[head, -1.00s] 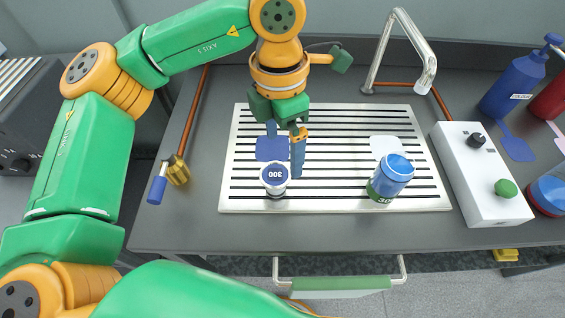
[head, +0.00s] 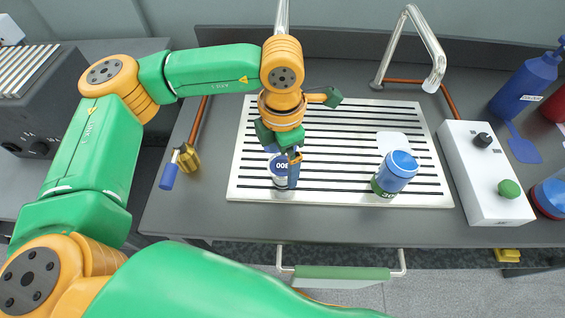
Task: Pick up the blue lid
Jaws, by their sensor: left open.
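A light blue lid (head: 403,162) sits on a green jar (head: 386,184) that stands tilted in the picture on the right half of the slatted metal tray. My left gripper (head: 284,172) is open and pointing down over this container. One finger is at its right side, and the wrist covers part of its top. I cannot tell whether the fingers touch it. My right gripper is not in view.
The slatted tray (head: 440,200) lies on a dark counter. A bent metal pipe (head: 432,60) stands behind it. A brass-and-blue tool (head: 180,163) lies left.

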